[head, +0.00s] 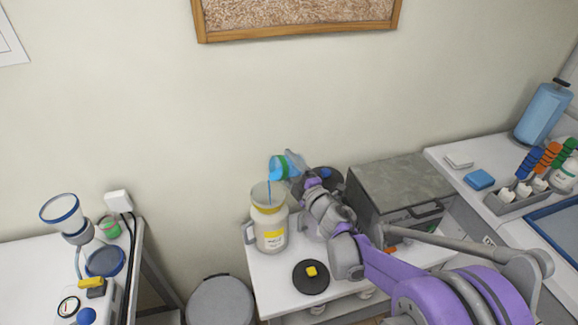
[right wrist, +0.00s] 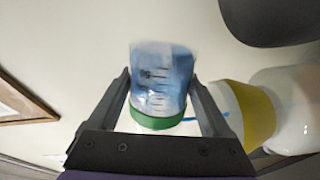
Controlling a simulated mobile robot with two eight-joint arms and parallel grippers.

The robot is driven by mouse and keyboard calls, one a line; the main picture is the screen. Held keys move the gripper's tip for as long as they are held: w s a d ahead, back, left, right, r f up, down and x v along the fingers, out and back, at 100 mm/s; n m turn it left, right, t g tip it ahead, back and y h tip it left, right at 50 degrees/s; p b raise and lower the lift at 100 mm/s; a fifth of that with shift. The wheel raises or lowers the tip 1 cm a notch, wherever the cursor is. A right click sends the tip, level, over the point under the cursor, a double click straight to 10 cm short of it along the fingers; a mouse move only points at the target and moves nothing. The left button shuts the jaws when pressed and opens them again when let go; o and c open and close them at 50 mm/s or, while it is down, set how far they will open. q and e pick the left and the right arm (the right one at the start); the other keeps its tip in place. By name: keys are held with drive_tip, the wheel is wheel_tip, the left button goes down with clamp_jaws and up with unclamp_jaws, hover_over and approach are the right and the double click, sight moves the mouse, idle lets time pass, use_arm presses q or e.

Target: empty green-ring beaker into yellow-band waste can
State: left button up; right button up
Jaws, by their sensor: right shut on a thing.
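The green-ring beaker (head: 278,168) is tilted to the left, above the mouth of the waste can, with blue liquid in it. A thin blue stream runs from its lip down into the can. The yellow-band waste can (head: 268,228) is pale, with a side handle and yellow label, and stands open on the white bench. My right gripper (head: 298,181) is shut on the beaker. In the right wrist view the beaker (right wrist: 160,85) sits between both fingers, its green ring near the palm, with the can (right wrist: 262,115) at the right. My left gripper is out of view.
A black lid with a yellow knob (head: 311,282) lies in front of the can. A dark round-topped thing (head: 326,177) stands behind my gripper, partly hidden. A grey metal box (head: 395,187) is to the right. A grey bin (head: 220,302) stands between the benches.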

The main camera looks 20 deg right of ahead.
sight(284, 166)
drive_tip(key=shift+s+a+r+n+p, duration=0.1)
drive_tip(key=shift+a+r+n+p, duration=0.1)
drive_tip(key=shift+r+n+p, duration=0.4)
drive_tip(key=shift+a+r+n+p, duration=0.1)
drive_tip(key=shift+a+r+n, duration=0.1)
drive_tip(key=shift+n, duration=0.7)
drive_tip(key=shift+s+a+r+n+p, duration=0.1)
drive_tip(key=shift+a+r+n+p, duration=0.3)
drive_tip(key=shift+n, duration=0.6)
drive_tip(key=shift+s+a+r+n+p, duration=0.1)
drive_tip(key=shift+a+r+n+p, duration=0.1)
drive_tip(key=shift+n, duration=0.25)
drive_tip(key=shift+a+r+n+p, duration=0.1)
drive_tip(key=shift+n+p, duration=0.1)
drive_tip(key=shift+n, duration=0.25)
